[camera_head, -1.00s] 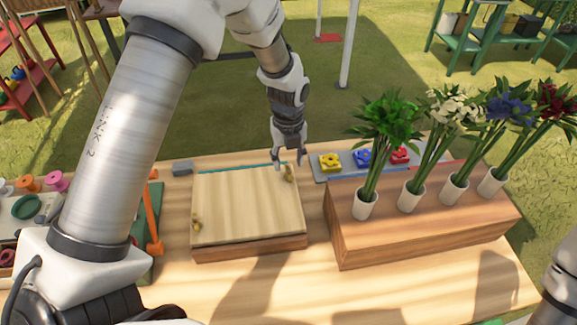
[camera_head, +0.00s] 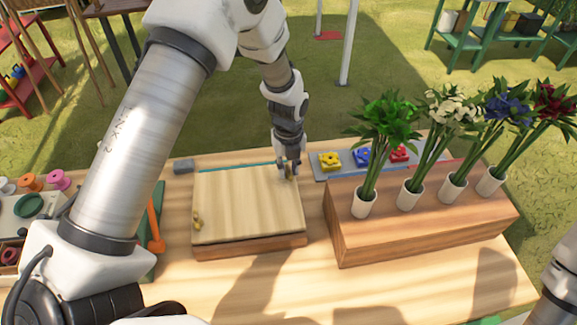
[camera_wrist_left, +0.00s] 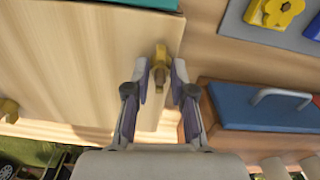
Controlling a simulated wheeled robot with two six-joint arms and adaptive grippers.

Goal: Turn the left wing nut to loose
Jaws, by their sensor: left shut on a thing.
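A pale wooden press board (camera_head: 247,205) lies on the table, with a brass wing nut at two of its corners. One wing nut (camera_head: 197,222) is at the front left corner and stands free; it also shows at the left edge of the left wrist view (camera_wrist_left: 9,109). The other wing nut (camera_wrist_left: 160,60) is at the back right corner. My left gripper (camera_head: 288,172) points down over that corner, shut on this back right wing nut, with one finger on each side in the left wrist view (camera_wrist_left: 160,76). The fingers partly hide it in the head view. My right gripper is out of view.
A wooden block (camera_head: 430,222) with several flower vases stands right of the board. A grey tray (camera_head: 322,172) with yellow, blue and red flower pieces lies behind it. An orange tool (camera_head: 155,235) lies at the left. The table in front is clear.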

